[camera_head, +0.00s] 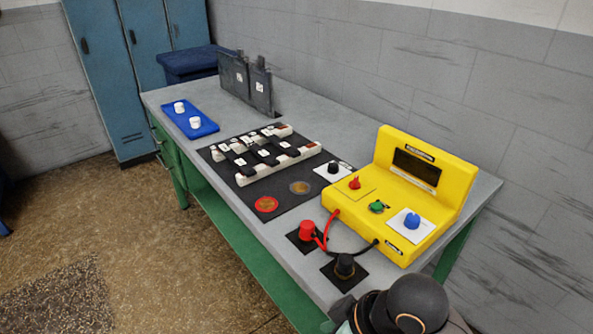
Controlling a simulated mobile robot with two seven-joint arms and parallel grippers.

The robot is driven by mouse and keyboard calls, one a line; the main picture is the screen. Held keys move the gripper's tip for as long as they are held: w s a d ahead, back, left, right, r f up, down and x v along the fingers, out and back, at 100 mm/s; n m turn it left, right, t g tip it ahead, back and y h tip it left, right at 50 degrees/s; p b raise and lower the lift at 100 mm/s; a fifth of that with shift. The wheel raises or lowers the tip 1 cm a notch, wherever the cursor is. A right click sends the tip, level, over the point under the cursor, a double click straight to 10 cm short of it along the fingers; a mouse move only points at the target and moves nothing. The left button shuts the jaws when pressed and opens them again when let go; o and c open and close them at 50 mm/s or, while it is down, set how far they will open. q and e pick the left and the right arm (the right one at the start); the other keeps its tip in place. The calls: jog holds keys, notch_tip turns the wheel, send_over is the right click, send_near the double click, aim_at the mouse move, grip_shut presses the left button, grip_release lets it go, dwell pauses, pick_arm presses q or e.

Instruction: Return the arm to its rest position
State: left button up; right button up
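A dark rounded part of my own arm shows at the bottom right of the head view, in front of the table's near corner. Neither gripper's fingers can be made out in this view. The grey-topped table (205,97) with green legs stands ahead. On it is a yellow control box (452,190) with a dark display and red, green and blue knobs. A red plug (307,230) and a black plug (345,265) stand on dark pads at its left, with cables running to the box.
A black mat (227,180) carries white-and-black strips and two round discs. A blue tray (179,122) holds two white pieces. Dark upright plates (246,82) stand at the back. Blue lockers (106,65) stand at the far left. Open floor (130,225) lies left of the table.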

jog(key=s+d+f+m+h, duration=0.2)
jog(key=s+d+f+m, duration=0.15)
jog(key=d, duration=0.25)
jog(key=s+d+f+m+t+h, duration=0.1)
jog(key=s+d+f+m, duration=0.15)
jog(key=d+f, duration=0.2)
jog(key=s+d+f+m+h, duration=0.2)
jog(key=s+d+f, duration=0.15)
jog(key=d, duration=0.25)
jog(key=w+a+f+t+y+p, duration=0.1)
jog(key=w+a+f+t+p, duration=0.1)
jog(key=f, duration=0.6)
jog(key=shift+w+a+f+t+y, duration=0.15)
jog(key=shift+w+a+t+y, duration=0.25)
jog(key=shift+w+a+t, duration=1)
jog(key=shift+s+d+t, duration=0.4)
jog(key=shift+d+t, duration=0.1)
jog(key=shift+d, duration=0.1)
